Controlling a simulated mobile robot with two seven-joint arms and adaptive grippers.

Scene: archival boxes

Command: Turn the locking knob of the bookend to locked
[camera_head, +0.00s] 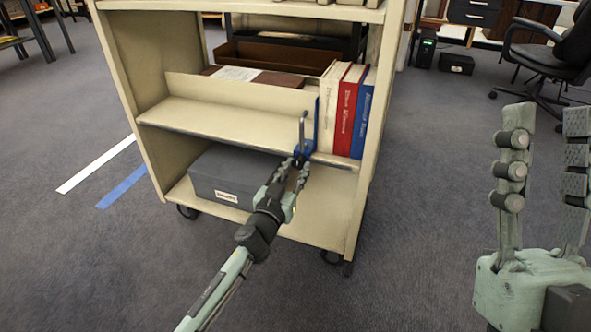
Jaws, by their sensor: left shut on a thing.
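The blue bookend (316,122) stands upright on the middle shelf of the cart, against the left side of the books. My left gripper (299,165) reaches up to the front edge of that shelf, at the foot of the bookend. It is shut on the locking knob, which is mostly hidden by the fingers. An upright grey lever (303,130) rises just above the fingers. The knob's exact angle is too small to tell. My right gripper (543,120) is open and empty at the right, away from the cart.
White, red and blue books (349,115) stand right of the bookend. The beige cart shelf (220,122) is bare at left. A grey box (225,178) sits on the lower shelf. An office chair (560,55) is at the far right.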

